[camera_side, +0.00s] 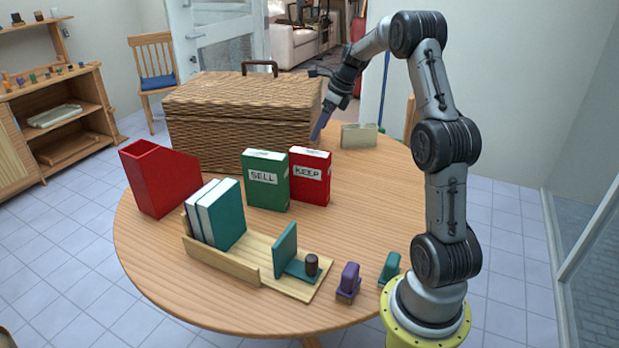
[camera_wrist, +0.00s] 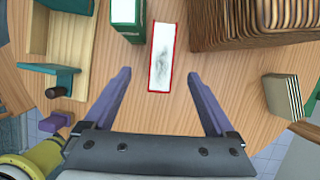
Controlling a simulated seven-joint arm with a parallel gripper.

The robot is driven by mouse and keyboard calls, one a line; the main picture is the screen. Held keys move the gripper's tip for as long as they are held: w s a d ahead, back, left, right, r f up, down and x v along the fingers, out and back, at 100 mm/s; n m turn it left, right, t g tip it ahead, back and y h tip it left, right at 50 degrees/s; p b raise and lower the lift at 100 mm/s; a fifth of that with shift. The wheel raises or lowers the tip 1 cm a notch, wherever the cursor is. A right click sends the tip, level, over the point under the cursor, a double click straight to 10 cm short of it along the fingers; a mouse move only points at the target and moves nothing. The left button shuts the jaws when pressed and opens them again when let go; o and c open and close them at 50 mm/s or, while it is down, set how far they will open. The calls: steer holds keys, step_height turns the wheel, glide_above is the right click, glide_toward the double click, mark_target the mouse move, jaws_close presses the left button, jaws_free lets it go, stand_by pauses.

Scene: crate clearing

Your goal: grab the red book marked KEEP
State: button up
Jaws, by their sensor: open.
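The red book marked KEEP (camera_side: 310,177) stands upright on the round wooden table, just right of a green book marked SELL (camera_side: 266,181). In the wrist view the red book (camera_wrist: 161,57) shows its pale page edge with a thin red border, ahead of my gripper and between the lines of its fingers. My gripper (camera_side: 318,132) is above the table, behind and a little above the red book in the side view. In the wrist view its two purple fingers (camera_wrist: 160,100) are spread apart with nothing between them. The green book (camera_wrist: 127,20) stands close on the left there.
A wicker basket (camera_side: 235,115) stands behind the books. A red file box (camera_side: 158,180) and a wooden rack (camera_side: 225,257) with several books are at the left and front. A pale book block (camera_side: 359,136) stands at the back right. The table's right part is mostly clear.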

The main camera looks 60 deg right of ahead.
mark_target(306, 161)
steer(key=shift+s+d+f, duration=0.1)
steer(key=shift+d+f, duration=0.1)
steer(key=shift+f, duration=0.05)
steer(key=x, duration=0.8)
steer(key=shift+r, duration=0.1)
steer(key=shift+x, duration=2.65)
steer(key=shift+f, duration=0.25)
jaws_close()
steer(key=shift+d+r, duration=0.1)
